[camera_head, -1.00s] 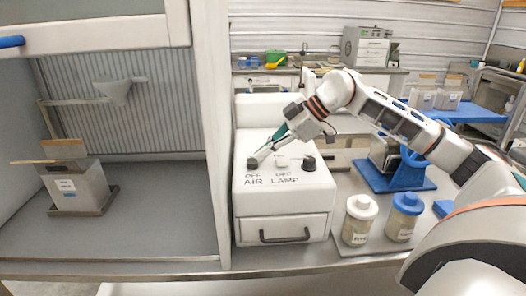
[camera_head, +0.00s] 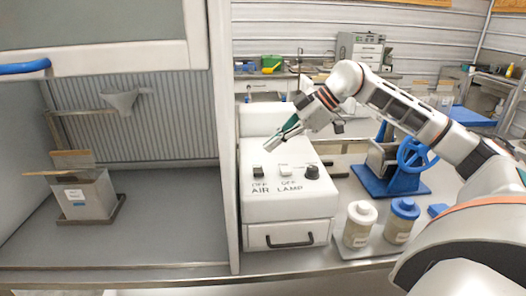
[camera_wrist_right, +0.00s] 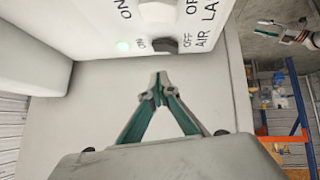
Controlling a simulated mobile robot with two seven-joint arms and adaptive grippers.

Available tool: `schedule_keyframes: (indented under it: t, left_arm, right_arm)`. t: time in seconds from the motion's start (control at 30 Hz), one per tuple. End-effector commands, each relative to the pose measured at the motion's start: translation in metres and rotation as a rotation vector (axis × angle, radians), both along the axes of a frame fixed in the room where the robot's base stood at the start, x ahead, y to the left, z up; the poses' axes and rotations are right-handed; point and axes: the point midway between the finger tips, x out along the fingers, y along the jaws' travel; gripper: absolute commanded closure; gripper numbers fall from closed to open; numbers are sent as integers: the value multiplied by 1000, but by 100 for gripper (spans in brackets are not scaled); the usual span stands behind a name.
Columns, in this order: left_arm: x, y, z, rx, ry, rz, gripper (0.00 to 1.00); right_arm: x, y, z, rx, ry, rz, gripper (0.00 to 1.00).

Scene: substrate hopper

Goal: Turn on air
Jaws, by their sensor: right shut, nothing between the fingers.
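The white control box (camera_head: 290,205) stands right of the cabinet. Its dark AIR switch (camera_head: 258,172) is at the left of the top panel, with the LAMP switch (camera_head: 285,170) beside it. My left gripper is out of view.
A black knob (camera_head: 312,172) is at the panel's right. Two jars, white-lidded (camera_head: 360,225) and blue-lidded (camera_head: 402,220), stand right of the box. A blue device with a wheel (camera_head: 392,180) is behind them. The cabinet wall (camera_head: 222,140) rises close on the left.

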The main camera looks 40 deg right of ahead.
Motion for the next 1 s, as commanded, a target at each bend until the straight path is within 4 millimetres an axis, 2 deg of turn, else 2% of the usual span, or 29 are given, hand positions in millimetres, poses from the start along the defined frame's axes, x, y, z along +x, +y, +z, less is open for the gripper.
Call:
schedule_keyframes:
  t: [0.03,0.2,0.4,1.0]
  left_arm:
    - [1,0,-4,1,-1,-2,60]
    - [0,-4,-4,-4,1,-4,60]
    - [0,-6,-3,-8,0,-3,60]
    - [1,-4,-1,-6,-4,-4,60]
  right_arm:
    - [-4,-9,6,-3,-2,-5,100]
    - [-17,-29,31,-2,0,-3,100]
    - [-26,-43,49,0,1,-1,100]
    - [-29,-47,53,-1,1,1,100]
